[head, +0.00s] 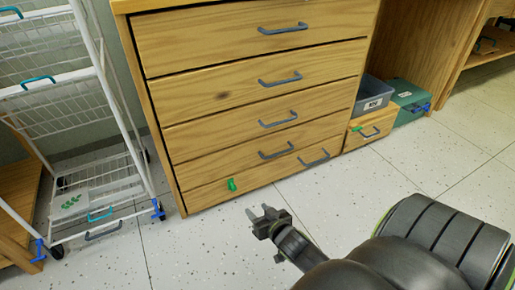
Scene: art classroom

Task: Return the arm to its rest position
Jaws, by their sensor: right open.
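My right gripper (262,215) is at the end of my dark arm, which comes in from the lower right. Its two fingers are apart and nothing shows between them. It is over the speckled tile floor in the picture, in front of the wooden drawer cabinet (240,95) and apart from it. My left gripper does not show.
A white wire cart (107,85) on wheels stands at the left. The cabinet has several drawers with grey handles and a green piece (232,185) low down. A grey bin (373,97) and a green box (408,100) are at the right. The floor (195,250) shows open room.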

